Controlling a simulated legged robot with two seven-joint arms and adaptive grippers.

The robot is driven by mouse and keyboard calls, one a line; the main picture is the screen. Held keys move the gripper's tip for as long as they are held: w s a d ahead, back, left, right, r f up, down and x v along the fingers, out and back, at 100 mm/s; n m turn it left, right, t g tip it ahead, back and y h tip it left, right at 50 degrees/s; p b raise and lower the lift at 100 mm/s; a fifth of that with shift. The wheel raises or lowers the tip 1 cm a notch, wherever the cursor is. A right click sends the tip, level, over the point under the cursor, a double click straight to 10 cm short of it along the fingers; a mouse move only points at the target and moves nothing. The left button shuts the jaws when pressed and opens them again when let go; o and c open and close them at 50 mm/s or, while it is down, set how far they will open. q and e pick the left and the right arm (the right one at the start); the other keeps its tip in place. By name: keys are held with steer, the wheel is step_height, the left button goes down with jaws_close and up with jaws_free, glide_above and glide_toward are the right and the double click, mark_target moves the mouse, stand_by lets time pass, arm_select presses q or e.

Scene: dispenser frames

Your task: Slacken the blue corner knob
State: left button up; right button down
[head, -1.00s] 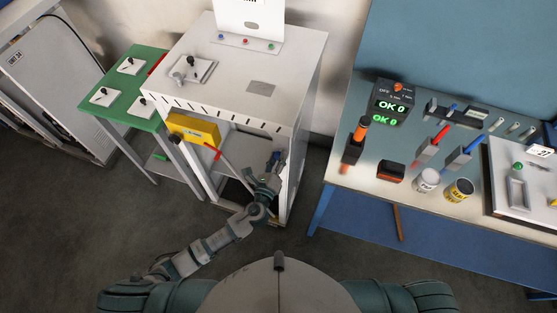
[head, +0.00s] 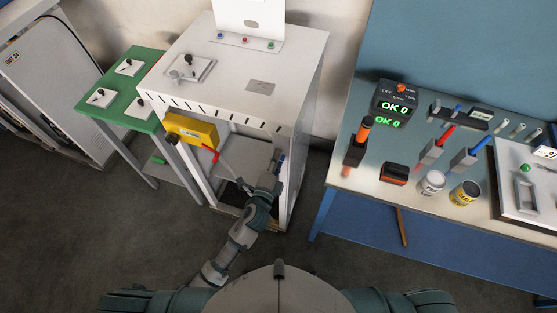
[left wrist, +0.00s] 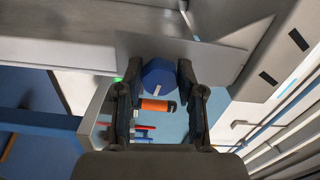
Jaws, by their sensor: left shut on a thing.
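The blue corner knob (left wrist: 158,74) is a round blue cap with a short white mark, between my fingers in the left wrist view. It sits by the grey metal edge of the white cabinet. My left gripper (left wrist: 160,80) is shut on the knob, one finger on each side. In the head view my left gripper (head: 270,178) is at the right front post of the cabinet (head: 293,185), below the cabinet top. The knob is mostly hidden there by the gripper and is too small to make out clearly. My right gripper is not in view.
A green table (head: 112,92) stands to the left. A workbench (head: 410,190) with tools and cans stands to the right. The floor between cabinet and workbench is clear.

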arm_select(q)
steer(key=shift+a+f+n, duration=0.1)
steer(key=shift+f+n, duration=0.05)
steer(key=shift+n, duration=0.7)
steer(key=shift+f+n, duration=0.15)
steer(key=shift+n, duration=0.7)
steer(key=shift+f, duration=0.1)
steer(key=o, duration=1.1)
steer(key=shift+o, duration=0.2)
steer(key=v, duration=1.2)
